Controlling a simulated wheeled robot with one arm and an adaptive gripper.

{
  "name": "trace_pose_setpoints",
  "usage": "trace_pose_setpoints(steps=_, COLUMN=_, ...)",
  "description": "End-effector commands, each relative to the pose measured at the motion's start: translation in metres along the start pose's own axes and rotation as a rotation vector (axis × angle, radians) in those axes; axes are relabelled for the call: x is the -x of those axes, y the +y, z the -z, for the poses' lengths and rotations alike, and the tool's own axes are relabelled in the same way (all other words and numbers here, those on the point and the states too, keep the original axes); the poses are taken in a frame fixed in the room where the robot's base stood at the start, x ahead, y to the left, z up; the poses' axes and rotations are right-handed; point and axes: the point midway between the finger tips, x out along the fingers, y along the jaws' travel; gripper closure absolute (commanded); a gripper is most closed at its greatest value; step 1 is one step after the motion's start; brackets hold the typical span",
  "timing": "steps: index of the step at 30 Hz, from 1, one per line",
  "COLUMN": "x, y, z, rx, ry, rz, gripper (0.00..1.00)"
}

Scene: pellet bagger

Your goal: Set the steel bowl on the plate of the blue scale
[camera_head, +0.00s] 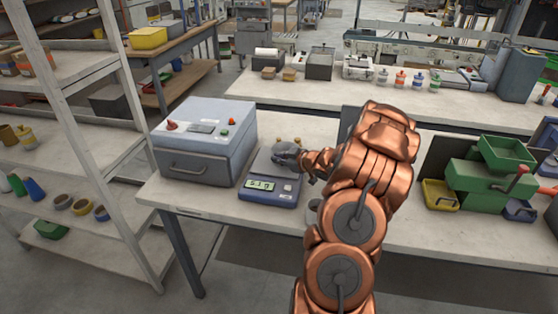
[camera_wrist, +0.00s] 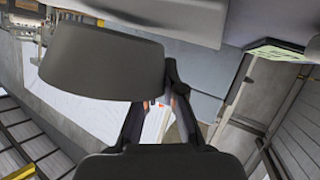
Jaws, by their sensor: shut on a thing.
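The blue scale (camera_head: 269,190) stands on the bench in the head view, its lit display seeming to read 5.1 g. Its lit display (camera_wrist: 275,54) also shows at the upper right in the wrist view. The steel bowl (camera_wrist: 100,65) looks like a dark grey tapered shape in the wrist view. My gripper (camera_head: 287,157) is shut on the bowl, over the rear of the scale in the head view. The fingers (camera_wrist: 160,98) reach up to the bowl's right side in the wrist view. Whether the bowl touches the plate is hidden.
A grey box-shaped machine (camera_head: 203,140) with a red and a green button stands close left of the scale. Green bins (camera_head: 487,180) are at the right of the bench. A white shelf rack (camera_head: 85,140) rises at the left. Bare bench (camera_head: 185,197) lies front left.

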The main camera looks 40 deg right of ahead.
Motion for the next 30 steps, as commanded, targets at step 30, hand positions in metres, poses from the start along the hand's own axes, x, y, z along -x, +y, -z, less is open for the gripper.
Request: trace_pose_setpoints(steps=30, x=-0.0041, y=-0.0032, z=-0.0115, rx=0.0, ry=-0.001, rz=-0.001, gripper=0.67)
